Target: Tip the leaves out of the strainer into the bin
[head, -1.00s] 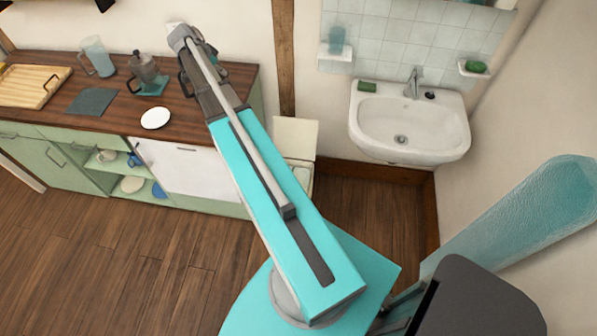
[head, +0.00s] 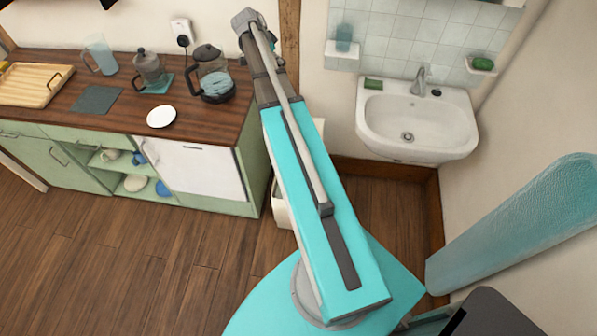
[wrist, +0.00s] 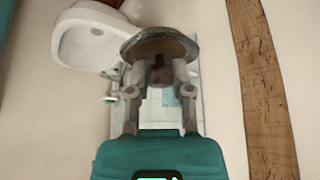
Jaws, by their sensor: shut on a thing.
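My gripper (wrist: 160,78) is shut on the strainer (wrist: 158,36), a round, bowl-like thing with a grey rim and a brownish inside, in the wrist view. Whether the brown is leaves I cannot tell. In the head view the strainer and the fingers are hidden behind my raised arm. The cream bin (head: 281,208) stands on the floor between the counter and the sink. My arm covers most of it; a strip of its body shows on the left and a bit of its raised lid on the right. Its opening is hidden.
The wooden counter (head: 65,65) at left holds a kettle (head: 210,70), a coffee pot (head: 148,68), a jug (head: 99,54), a white plate (head: 161,117) and a wooden tray (head: 32,83). A wall sink (head: 417,122) is at right. The floor at front left is clear.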

